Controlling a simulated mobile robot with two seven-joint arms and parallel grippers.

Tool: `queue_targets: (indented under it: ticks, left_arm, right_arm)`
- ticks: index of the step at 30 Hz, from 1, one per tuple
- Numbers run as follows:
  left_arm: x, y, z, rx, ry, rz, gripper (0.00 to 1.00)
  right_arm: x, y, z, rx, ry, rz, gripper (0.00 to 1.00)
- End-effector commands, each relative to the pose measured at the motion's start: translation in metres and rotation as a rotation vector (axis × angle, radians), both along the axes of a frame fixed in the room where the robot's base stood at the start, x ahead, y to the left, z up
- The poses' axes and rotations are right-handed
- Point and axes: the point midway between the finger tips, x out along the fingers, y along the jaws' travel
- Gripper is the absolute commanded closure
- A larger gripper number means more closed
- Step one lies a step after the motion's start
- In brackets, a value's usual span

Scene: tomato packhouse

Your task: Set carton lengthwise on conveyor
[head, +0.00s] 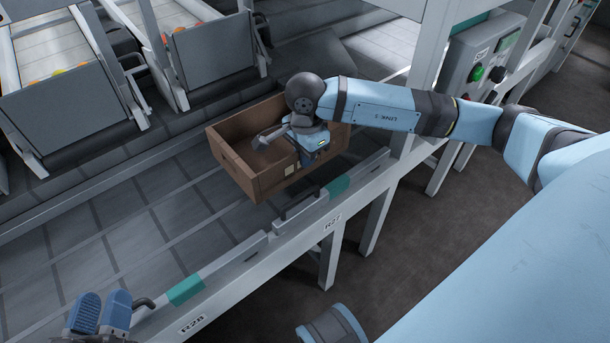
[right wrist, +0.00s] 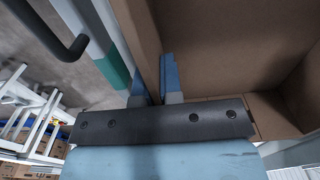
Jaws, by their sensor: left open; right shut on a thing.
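The open-topped brown carton (head: 230,167) is upright over the grey conveyor (head: 165,240), its long side roughly parallel to the near rail. I cannot tell whether its base touches the belt. My right gripper (head: 312,150) is shut on the carton's near wall. In the right wrist view the right gripper's fingers (right wrist: 153,85) straddle that wall, one inside and one outside; the carton's brown inside (right wrist: 215,50) fills the right half and looks empty where visible. My left gripper (head: 101,310) is open and empty at the lower left, near the conveyor's rail.
The near rail (head: 240,252) has green patches and a dark hooked handle (head: 298,203) close to the carton. A post and control box (head: 480,65) stand to the right. Chutes with tomatoes (head: 50,85) lie at the back left. The belt left of the carton is clear.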

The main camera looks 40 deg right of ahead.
Motion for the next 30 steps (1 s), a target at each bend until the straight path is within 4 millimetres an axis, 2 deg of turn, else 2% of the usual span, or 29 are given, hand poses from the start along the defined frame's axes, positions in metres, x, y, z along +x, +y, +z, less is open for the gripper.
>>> queue_targets:
  ticks: [7, 14, 26, 27, 29, 30]
  left_arm:
    - [0.0, -0.001, -0.01, 0.013, 0.024, -0.009, 0.57]
    - [0.0, -0.002, -0.027, 0.039, 0.069, -0.026, 0.57]
    - [-0.001, -0.002, -0.031, 0.046, 0.084, -0.031, 0.57]
    - [-0.001, -0.002, -0.03, 0.047, 0.086, -0.032, 0.57]
    - [-0.001, -0.002, -0.03, 0.046, 0.085, -0.031, 0.57]
    - [-0.001, -0.002, -0.03, 0.046, 0.085, -0.031, 0.57]
  right_arm:
    - [0.0, 0.0, -0.02, 0.0, -0.001, 0.0, 1.0]
    - [0.0, 0.0, -0.053, 0.0, 0.0, -0.001, 1.0]
    - [0.0, 0.0, -0.057, 0.0, -0.002, 0.0, 1.0]
    - [0.0, 0.0, -0.056, 0.0, -0.001, 0.0, 0.85]
    - [0.0, 0.0, -0.056, -0.001, -0.001, 0.0, 0.71]
    - [0.0, 0.0, -0.056, -0.001, -0.001, 0.0, 0.68]
